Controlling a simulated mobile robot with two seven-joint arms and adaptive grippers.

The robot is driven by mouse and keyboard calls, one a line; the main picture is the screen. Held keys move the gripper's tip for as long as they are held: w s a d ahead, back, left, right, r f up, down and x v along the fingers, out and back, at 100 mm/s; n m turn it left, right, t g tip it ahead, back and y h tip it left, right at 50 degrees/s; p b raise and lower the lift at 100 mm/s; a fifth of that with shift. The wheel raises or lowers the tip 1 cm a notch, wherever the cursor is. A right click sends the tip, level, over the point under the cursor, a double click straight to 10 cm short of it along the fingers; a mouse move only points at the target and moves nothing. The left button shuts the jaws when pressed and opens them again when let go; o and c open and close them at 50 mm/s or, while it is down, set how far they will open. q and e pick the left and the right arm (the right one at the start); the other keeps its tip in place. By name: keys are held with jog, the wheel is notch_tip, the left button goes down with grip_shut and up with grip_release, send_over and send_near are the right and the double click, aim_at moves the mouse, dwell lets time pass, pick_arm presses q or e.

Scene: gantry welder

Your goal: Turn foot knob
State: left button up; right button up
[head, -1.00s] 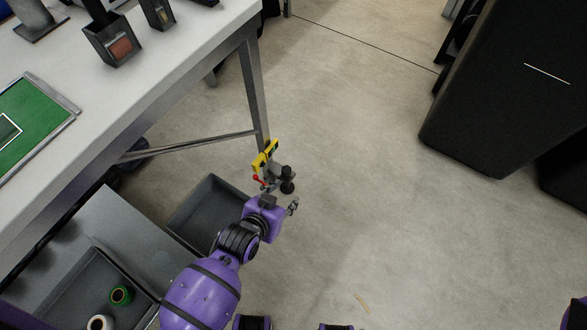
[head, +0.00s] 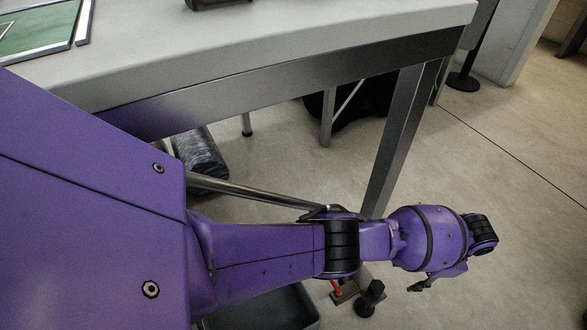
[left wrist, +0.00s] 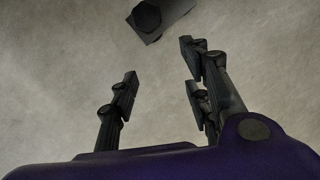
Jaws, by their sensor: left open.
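The foot knob (head: 370,290), a black upright knob, stands on a grey base near the floor beside the table leg. In the left wrist view the round top of the black knob (left wrist: 146,16) shows at the top edge, on a grey plate (left wrist: 172,12). My left gripper (head: 418,286) is to the right of the knob in the head view, apart from it. In the left wrist view the left gripper (left wrist: 160,76) has its fingers spread, with only bare floor between them, and the knob lies beyond the fingertips. My right gripper is out of view.
The white table (head: 290,45) with its metal leg (head: 398,140) and a crossbar (head: 250,190) stands behind my left arm. A red lever (head: 336,288) is left of the knob. A grey bin (head: 265,312) is partly hidden below my arm.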

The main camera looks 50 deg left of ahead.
aim_at(380, 289)
pick_arm(q)
jog(key=s+a+f+b, duration=0.1)
jog(key=s+f, duration=0.1)
jog(key=s+a+f+g+b, duration=0.1)
jog(key=s+f, duration=0.1)
jog(key=s+a+f+g+b, duration=0.1)
jog(key=s+a+f, duration=0.1)
jog(key=shift+f+y, duration=0.35)
jog(key=shift+y, duration=0.05)
jog(key=shift+d+r, duration=0.1)
jog(key=shift+d, duration=0.05)
jog(key=c, duration=1)
